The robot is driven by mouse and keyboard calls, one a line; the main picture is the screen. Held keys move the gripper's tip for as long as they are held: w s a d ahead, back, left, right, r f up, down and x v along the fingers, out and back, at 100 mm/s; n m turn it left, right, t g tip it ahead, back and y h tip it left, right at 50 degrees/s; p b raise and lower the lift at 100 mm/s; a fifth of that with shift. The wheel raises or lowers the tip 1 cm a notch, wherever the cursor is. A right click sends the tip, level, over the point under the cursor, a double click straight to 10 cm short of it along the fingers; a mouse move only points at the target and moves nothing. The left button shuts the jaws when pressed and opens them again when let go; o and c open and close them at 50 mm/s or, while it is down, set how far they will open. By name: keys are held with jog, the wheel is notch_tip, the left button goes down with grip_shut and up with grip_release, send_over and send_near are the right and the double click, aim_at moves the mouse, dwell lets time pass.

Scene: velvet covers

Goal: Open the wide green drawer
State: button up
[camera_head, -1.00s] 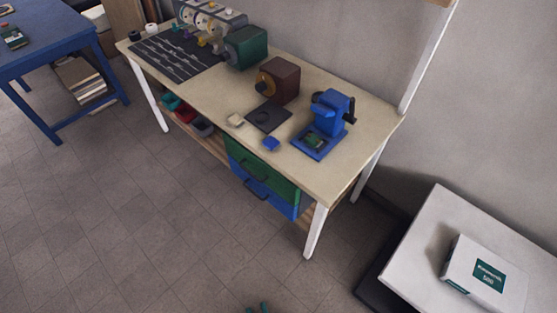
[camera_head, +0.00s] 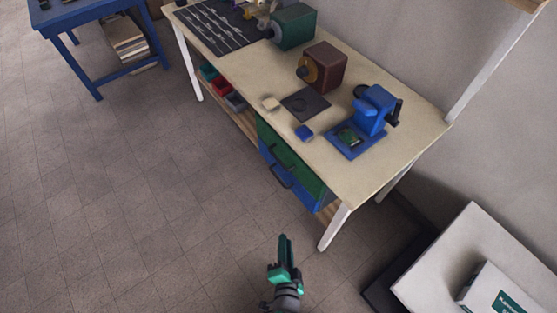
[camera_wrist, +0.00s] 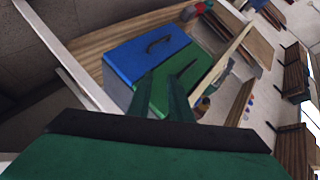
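The wide green drawer (camera_head: 303,170) is shut under the workbench top, directly above a blue drawer (camera_head: 300,192). Its dark handle is small and hard to make out in the head view. In the wrist view the green drawer front (camera_wrist: 203,66) shows beside the blue one (camera_wrist: 140,58), with a dark bar handle (camera_wrist: 187,69) on it. My gripper (camera_head: 283,240) is in front of the bench, short of the drawers and touching nothing. In the wrist view its two green fingers (camera_wrist: 160,92) stand apart with nothing between them, and they cover part of the drawer fronts.
The workbench (camera_head: 385,165) carries a blue press (camera_head: 367,115), a brown box-shaped machine (camera_head: 322,67) and a green one (camera_head: 293,27). A white bench leg (camera_head: 335,228) stands right of the drawers. A white table (camera_head: 445,265) is at the right. Floor before the drawers is clear.

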jog(key=w+f+m+y, duration=0.2)
jog(key=w+m, duration=0.4)
jog(key=w, duration=0.8)
jog(key=m+t+y, duration=0.1)
jog(key=m+y, duration=0.2)
send_near(279, 160)
jog(key=x, duration=1)
jog(key=shift+w+a+f, duration=0.1)
jog(key=shift+w+f, duration=0.1)
jog(key=shift+f, duration=0.15)
grip_shut()
